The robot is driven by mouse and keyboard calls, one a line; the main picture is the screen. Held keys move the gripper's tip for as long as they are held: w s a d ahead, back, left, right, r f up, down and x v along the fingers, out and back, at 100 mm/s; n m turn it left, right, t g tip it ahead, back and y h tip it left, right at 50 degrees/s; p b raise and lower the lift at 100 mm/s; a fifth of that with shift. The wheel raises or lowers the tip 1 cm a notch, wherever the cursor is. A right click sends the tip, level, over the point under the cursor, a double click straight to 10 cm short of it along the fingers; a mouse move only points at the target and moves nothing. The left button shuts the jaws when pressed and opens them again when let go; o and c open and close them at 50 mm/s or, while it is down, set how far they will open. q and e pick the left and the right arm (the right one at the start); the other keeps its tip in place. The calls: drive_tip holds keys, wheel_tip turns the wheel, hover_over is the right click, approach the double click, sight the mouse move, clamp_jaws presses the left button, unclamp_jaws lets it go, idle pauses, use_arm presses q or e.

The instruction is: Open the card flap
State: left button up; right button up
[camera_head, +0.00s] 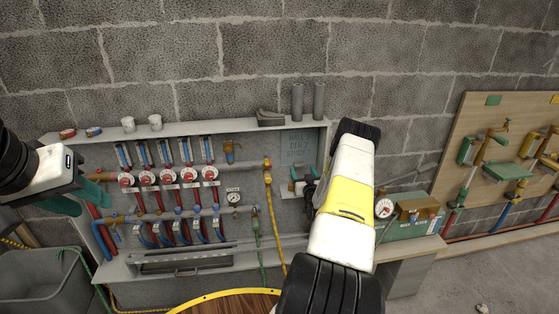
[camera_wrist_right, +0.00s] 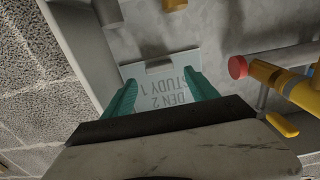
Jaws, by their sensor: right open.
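The card flap (camera_head: 299,142) is a pale grey-green card lettered "DEN 2 STUDY 1", on the cabinet's back panel at upper right. In the right wrist view the card flap (camera_wrist_right: 172,87) appears upside down, with a grey tab (camera_wrist_right: 159,68) at its far edge. My right gripper (camera_head: 302,176) is open and empty, just below the card in the head view. In the wrist view its teal fingers (camera_wrist_right: 161,82) appear on either side of the card; contact cannot be told. My left gripper (camera_head: 96,200) is at far left, away from the card, its teal fingers apart and empty.
The cabinet holds a manifold with red-capped valves (camera_head: 168,178), a gauge (camera_head: 234,198) and a yellow pipe (camera_head: 272,215). Grey cylinders (camera_head: 308,102) stand on its top. A green box (camera_head: 412,226) is at right. A grey bin (camera_head: 45,278) is at lower left.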

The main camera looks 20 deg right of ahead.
sight(300, 165)
drive_tip(key=shift+x, duration=2.35)
drive_tip(key=shift+c, duration=0.5)
clamp_jaws()
